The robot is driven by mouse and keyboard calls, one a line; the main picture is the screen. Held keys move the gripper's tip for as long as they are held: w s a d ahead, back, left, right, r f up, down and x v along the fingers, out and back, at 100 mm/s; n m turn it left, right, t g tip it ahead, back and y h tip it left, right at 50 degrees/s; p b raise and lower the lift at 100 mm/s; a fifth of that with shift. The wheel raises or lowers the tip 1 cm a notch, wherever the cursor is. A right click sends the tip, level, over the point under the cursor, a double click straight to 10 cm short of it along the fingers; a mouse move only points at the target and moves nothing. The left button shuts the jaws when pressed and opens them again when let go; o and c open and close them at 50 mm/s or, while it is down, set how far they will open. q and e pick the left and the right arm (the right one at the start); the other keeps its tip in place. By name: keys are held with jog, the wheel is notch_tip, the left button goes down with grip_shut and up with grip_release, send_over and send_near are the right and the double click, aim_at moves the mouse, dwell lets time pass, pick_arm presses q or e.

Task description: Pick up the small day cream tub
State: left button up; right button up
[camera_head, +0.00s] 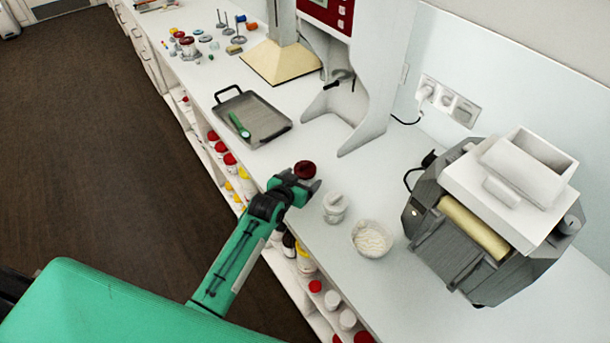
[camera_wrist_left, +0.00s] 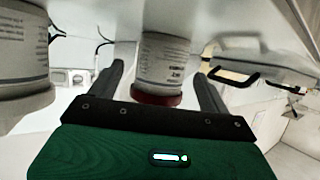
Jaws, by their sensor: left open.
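A small tub with a dark red lid (camera_head: 305,169), which I take for the day cream tub, stands on the white counter (camera_head: 331,258). The wrist view shows its white, printed body (camera_wrist_left: 163,58) upside down; the print is too small to read for sure. My left gripper (camera_head: 306,179) is open at the tub. In the left wrist view, the fingers of the left gripper (camera_wrist_left: 162,72) stand on either side of the tub, with no clear contact. My right gripper is not in view.
A roller mill (camera_head: 490,220) is further right. A dark tray (camera_head: 252,118) lies behind. Shelves below hold several jars.

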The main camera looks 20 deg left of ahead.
pick_arm(q)
jog(key=shift+w+f, duration=0.3)
jog(key=shift+w, duration=0.25)
jog(key=c, duration=1.4)
jog(key=shift+r, duration=0.1)
jog(key=shift+c, duration=0.2)
